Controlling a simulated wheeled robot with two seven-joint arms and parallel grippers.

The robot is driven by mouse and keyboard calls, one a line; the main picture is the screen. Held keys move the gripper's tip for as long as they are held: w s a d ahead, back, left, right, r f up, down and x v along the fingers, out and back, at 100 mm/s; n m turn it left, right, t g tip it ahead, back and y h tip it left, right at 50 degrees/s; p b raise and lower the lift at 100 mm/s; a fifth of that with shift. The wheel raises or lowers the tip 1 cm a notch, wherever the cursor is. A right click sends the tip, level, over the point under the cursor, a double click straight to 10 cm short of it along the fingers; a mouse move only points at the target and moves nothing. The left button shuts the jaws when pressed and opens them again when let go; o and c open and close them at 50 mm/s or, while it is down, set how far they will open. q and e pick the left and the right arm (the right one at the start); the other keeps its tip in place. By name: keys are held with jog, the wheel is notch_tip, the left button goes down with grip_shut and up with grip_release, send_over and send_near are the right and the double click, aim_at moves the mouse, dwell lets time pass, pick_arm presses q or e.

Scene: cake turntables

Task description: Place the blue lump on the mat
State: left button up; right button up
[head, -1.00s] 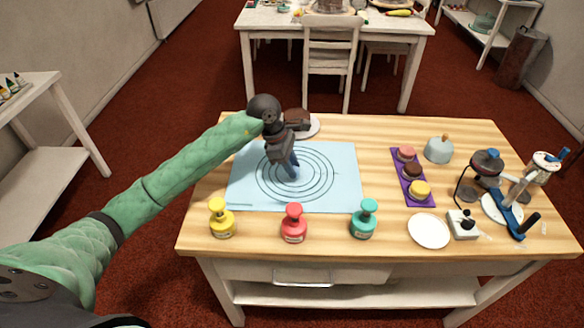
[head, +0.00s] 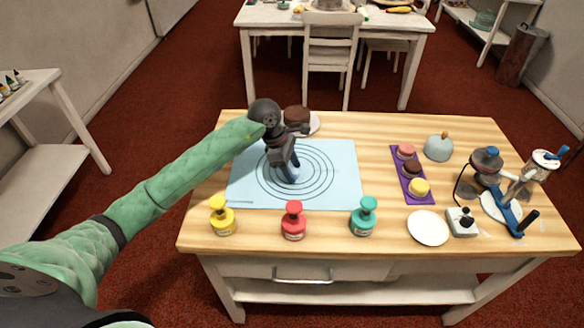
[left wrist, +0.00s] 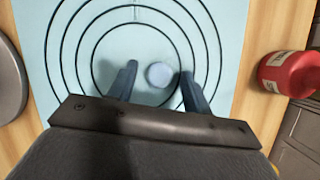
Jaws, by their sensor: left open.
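The blue lump (left wrist: 158,75) is small, pale and round. In the left wrist view it rests on the light blue mat (left wrist: 60,14), inside the innermost printed ring. My left gripper (head: 291,174) points down over the mat (head: 342,192), near the middle of its rings. Its two dark fingers are open, one on each side of the lump, with a gap showing on both sides. In the head view the gripper mostly hides the lump. My right gripper is not in view.
Yellow (head: 222,217), red (head: 293,221) and teal (head: 364,217) bottles stand along the front edge. A brown cake (head: 298,114) on a plate sits behind the gripper. A purple tray (head: 426,199) of macarons, a white plate (head: 428,229) and a blue-grey dome (head: 438,148) are to the right.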

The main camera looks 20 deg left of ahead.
pick_arm(q)
jog(key=shift+r, duration=0.15)
jog(key=shift+a+r, duration=0.2)
jog(key=b+v, duration=0.3)
jog(key=v, duration=0.8)
jog(key=shift+r, duration=0.25)
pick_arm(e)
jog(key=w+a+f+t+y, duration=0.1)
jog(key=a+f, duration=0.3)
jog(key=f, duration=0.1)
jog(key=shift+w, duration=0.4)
